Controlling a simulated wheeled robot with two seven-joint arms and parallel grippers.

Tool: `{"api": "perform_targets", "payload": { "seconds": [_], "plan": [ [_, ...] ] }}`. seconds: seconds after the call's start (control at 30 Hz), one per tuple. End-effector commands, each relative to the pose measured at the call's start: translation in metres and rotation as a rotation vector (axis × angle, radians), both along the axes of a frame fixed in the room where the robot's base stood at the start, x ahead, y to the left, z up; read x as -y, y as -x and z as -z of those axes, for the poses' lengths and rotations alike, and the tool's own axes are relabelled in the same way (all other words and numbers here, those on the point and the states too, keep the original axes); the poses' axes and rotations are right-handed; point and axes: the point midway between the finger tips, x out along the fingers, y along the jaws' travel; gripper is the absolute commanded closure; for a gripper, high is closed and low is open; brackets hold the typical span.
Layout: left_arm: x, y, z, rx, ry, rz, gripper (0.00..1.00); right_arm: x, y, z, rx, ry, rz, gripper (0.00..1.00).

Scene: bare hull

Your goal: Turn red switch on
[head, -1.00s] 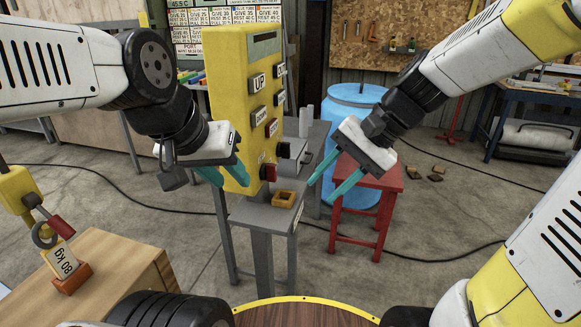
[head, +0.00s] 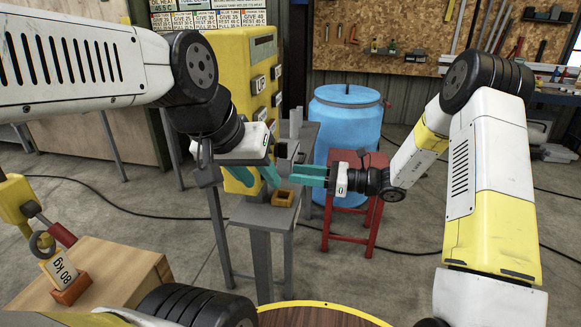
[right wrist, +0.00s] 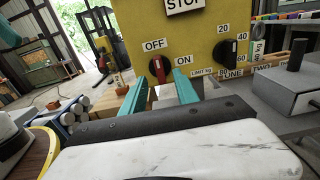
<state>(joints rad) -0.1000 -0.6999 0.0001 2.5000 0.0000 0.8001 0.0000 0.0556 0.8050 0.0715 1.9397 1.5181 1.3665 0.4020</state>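The yellow control panel (head: 240,70) stands left of centre in the head view. The red switch (right wrist: 160,69) is a red handle on a black dial on the panel face (right wrist: 206,28), between the OFF label (right wrist: 153,45) and the ON label (right wrist: 183,61). Its handle looks nearly upright; its exact setting is hard to tell. My right gripper (right wrist: 161,80) is open, with one teal fingertip on each side of the switch; contact cannot be told. In the head view the right gripper (head: 296,175) points left at the panel. My left gripper (head: 264,184) is open beside the panel and hides the switch there.
A black dial (right wrist: 229,55) with numbers sits right of the red switch. A small orange-yellow box (head: 284,197) lies on the grey stand below the panel. A blue barrel (head: 345,125) and red stool (head: 350,205) stand behind my right gripper. A wooden box (head: 100,275) is at front left.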

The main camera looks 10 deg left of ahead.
Motion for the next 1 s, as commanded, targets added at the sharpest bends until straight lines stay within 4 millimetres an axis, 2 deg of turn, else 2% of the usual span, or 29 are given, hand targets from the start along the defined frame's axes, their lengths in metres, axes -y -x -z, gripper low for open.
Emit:
{"api": "perform_targets", "payload": {
  "seconds": [0.2,0.33,0.5,0.77,0.93,1.0],
  "plan": [
    [0.0,0.0,0.0,0.0,0.0,0.0,0.64,-0.038,0.0,0.0,0.002,0.001,-0.006,0.64],
    [0.0,0.0,0.0,0.0,0.0,0.0,0.64,-0.055,-0.001,-0.001,0.003,0.002,-0.005,0.64],
    [0.0,0.0,0.0,0.0,0.0,0.0,0.64,-0.066,-0.001,-0.001,0.003,0.002,-0.003,0.64],
    [0.0,0.0,0.0,0.0,0.0,0.0,0.64,-0.066,-0.001,-0.001,0.003,0.002,-0.002,0.64],
    [0.0,0.0,0.0,0.0,0.0,0.0,0.64,-0.066,-0.001,-0.001,0.003,0.002,-0.003,0.97],
    [0.0,0.0,0.0,0.0,0.0,0.0,0.64,-0.066,-0.001,-0.001,0.003,0.002,-0.002,1.0]
  ]
}}
